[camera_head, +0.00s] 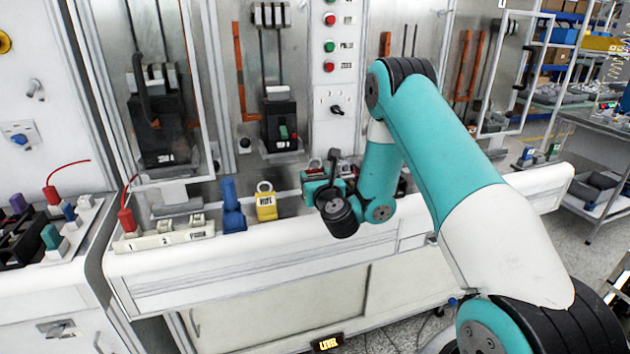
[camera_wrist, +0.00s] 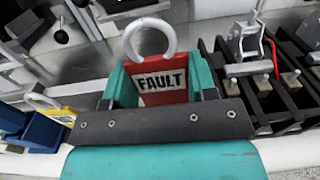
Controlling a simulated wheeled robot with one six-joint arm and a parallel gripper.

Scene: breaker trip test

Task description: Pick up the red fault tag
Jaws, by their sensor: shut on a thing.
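The red fault tag (camera_wrist: 162,82) has a white label reading FAULT and a pale ring (camera_wrist: 150,38) on top. In the wrist view it sits upright between the teal fingers of my gripper (camera_wrist: 160,85), which is shut on it. In the head view my gripper (camera_head: 322,187) is at the front of the bench, right of the yellow tag; the red tag is mostly hidden there by my wrist. I cannot tell whether the tag's bottom touches the bench.
A yellow tag (camera_head: 266,202) and a blue device (camera_head: 232,205) stand to the left on the bench ledge. Breaker cabinets with a black breaker (camera_head: 280,122) rise behind. In the wrist view, a black rack with terminals (camera_wrist: 262,85) is close on the right.

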